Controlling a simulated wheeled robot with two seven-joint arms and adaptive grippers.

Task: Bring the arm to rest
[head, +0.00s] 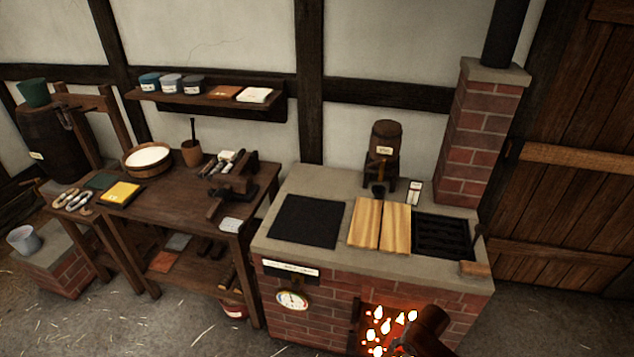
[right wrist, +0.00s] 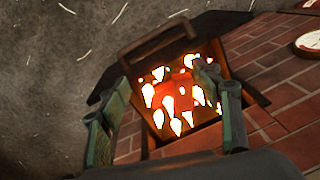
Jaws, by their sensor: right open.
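My right gripper (right wrist: 166,82) is open in the right wrist view. Its two greenish fingers are apart with nothing held between them, and they face the lit firebox (right wrist: 178,100) of the brick stove. Bright flames and a red glow fill the firebox mouth, whose door stands open. In the head view the firebox (head: 378,325) is at the bottom, and a dark brown rounded part, likely of my right arm, covers its right side. How far the fingers are from the opening is unclear. My left gripper is not in view.
The brick stove (head: 275,247) carries two wooden boards (head: 366,223), a dark plate (head: 306,221) and a black grate (head: 442,238). A round dial (head: 292,300) is on its front. A workbench (head: 170,197) with tools stands at left. Floor right of the stove is clear.

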